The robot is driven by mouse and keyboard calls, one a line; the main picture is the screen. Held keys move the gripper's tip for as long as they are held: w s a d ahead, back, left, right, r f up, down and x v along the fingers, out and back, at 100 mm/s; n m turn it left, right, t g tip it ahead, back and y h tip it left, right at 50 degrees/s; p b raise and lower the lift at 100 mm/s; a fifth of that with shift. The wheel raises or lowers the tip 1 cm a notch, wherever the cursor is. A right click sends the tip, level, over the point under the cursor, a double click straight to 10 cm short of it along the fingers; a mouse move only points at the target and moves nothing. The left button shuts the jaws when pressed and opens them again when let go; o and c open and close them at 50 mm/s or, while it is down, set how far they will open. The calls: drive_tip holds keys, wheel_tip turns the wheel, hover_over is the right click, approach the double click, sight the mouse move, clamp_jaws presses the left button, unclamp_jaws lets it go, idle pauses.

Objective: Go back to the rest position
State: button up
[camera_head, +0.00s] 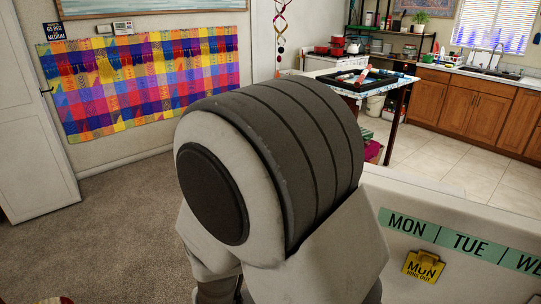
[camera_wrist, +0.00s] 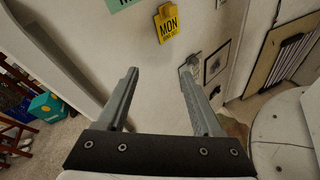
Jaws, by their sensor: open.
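My gripper (camera_wrist: 157,95) shows in the wrist view with its two fingers apart and nothing between them. Beyond the fingers is a white wall panel with a yellow tag reading "MON" (camera_wrist: 168,22). In the head view my own arm fills the middle and hides what lies behind it; the gripper does not show there. The yellow tag also shows in the head view (camera_head: 424,266), hanging under a green strip with day names (camera_head: 461,241).
A white half wall (camera_head: 475,210) stands close at the right. Carpet (camera_head: 110,235) is open at the left, before a colourful checked cloth (camera_head: 145,80). A table with a black tray (camera_head: 368,82) stands behind. A teal box (camera_wrist: 47,105) is at the left of the wrist view.

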drive_tip(key=s+d+r+m+g+y, duration=0.45)
drive_tip(key=s+m+g+y, duration=0.2)
drive_tip(key=m, duration=0.45)
wheel_tip(320, 180, up, 9)
drive_tip(key=a+m+t+y, duration=0.1)
drive_tip(key=m+t+y, duration=0.5)
drive_tip(key=m+y, duration=0.1)
drive_tip(key=shift+a+r+m, duration=0.2)
drive_tip(key=shift+a+m, duration=0.2)
drive_tip(key=shift+m, duration=0.1)
drive_tip(key=shift+d, duration=0.1)
